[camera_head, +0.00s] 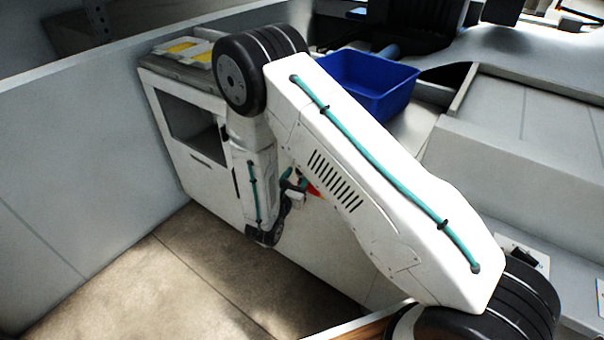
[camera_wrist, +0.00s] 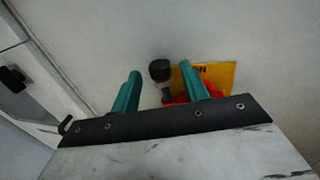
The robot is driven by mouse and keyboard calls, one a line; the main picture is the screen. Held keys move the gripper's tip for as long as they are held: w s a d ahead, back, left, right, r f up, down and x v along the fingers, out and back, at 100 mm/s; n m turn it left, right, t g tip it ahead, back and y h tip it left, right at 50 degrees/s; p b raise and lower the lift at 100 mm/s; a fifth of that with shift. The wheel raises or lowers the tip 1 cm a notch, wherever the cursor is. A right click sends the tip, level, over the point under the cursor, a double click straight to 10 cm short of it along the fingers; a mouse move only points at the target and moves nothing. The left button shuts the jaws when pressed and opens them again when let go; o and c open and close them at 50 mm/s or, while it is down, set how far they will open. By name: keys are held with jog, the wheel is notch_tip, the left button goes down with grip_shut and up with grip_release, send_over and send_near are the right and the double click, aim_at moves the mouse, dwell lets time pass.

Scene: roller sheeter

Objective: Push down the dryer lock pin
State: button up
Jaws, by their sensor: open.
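A black round knob on a pale stem, which looks like the dryer lock pin (camera_wrist: 160,71), stands out from a light panel (camera_wrist: 110,30) in the wrist view. My gripper (camera_wrist: 161,67) is open, with one teal finger on each side of the knob in the picture. Whether the fingers touch it or are short of it in depth cannot be told. A red part (camera_wrist: 177,99) lies just right of the pin, partly behind the right finger. In the head view my gripper (camera_head: 296,184) is small, in front of the white cabinet (camera_head: 205,185); the pin is not distinguishable there.
A yellow label (camera_wrist: 222,74) is on the panel right of the pin. A black handle-like part (camera_wrist: 12,78) is at the left. In the head view a blue bin (camera_head: 372,84) stands behind my arm, a grey wall (camera_head: 75,170) is left, and bare floor (camera_head: 150,275) lies in front.

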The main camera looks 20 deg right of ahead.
jog(key=v, duration=0.6)
jog(key=shift+s+a, duration=0.25)
jog(key=shift+a, duration=0.05)
jog(key=s+d+r+m+g+h, duration=0.1)
jog(key=s+d+r+m+g, duration=0.4)
jog(key=s+r+m+g, duration=0.25)
jog(key=s+d+r+m+g, duration=0.6)
jog(key=s+m+g, duration=0.1)
jog(key=s+g, duration=0.1)
jog(key=s+r+m+t+y, duration=0.3)
jog(key=s+r+m+y, duration=0.9)
jog(key=s+r, duration=0.4)
jog(key=shift+s+a+r+m+y, duration=0.35)
jog(key=shift+r+m, duration=0.3)
jog(key=shift+r, duration=0.85)
